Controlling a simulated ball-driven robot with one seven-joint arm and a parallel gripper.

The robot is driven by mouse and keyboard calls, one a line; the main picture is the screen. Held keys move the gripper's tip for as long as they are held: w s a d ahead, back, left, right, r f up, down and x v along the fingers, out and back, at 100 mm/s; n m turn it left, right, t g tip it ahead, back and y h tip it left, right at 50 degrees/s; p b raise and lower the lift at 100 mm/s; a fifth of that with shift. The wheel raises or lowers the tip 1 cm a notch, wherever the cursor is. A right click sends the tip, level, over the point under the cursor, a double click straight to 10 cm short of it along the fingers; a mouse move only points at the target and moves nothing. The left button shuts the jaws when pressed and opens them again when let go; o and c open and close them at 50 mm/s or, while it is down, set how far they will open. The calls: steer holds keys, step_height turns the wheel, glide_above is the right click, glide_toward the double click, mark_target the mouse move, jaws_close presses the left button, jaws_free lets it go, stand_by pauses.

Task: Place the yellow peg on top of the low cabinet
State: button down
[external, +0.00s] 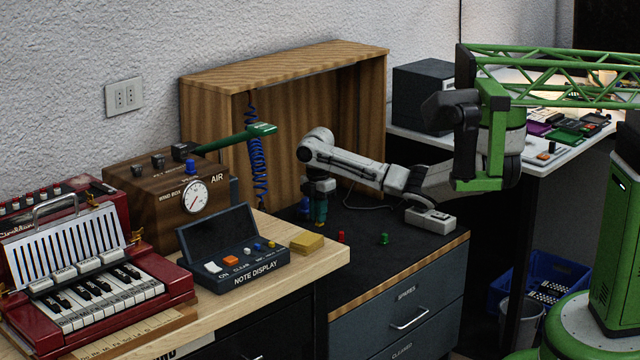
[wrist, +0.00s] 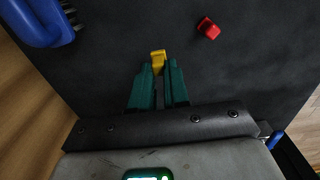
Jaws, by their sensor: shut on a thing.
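My gripper (external: 320,212) points down over the dark top of the low cabinet (external: 372,282), near its left side. In the wrist view, its green fingers (wrist: 158,72) are closed around the yellow peg (wrist: 158,58), which sticks out past the fingertips. The peg is over the dark top in that view. I cannot tell whether its lower end touches the surface. In the external view, the fingers largely hide the peg.
A red peg (external: 341,237) and a green peg (external: 383,239) stand on the cabinet top. The red peg also shows in the wrist view (wrist: 208,28). A wooden open box (external: 285,65) rises behind. The note display (external: 240,262) is on the left bench.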

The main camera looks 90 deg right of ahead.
step_height(320, 180, down, 4)
steer(key=shift+d+r+b, duration=0.1)
steer(key=shift+r+b, duration=0.1)
steer(key=shift+b, duration=0.85)
steer(key=shift+r, duration=0.1)
steer(key=c, duration=1.1)
jaws_free()
step_height(320, 180, up, 12)
steer(key=p, duration=0.5)
steer(key=shift+w, duration=0.1)
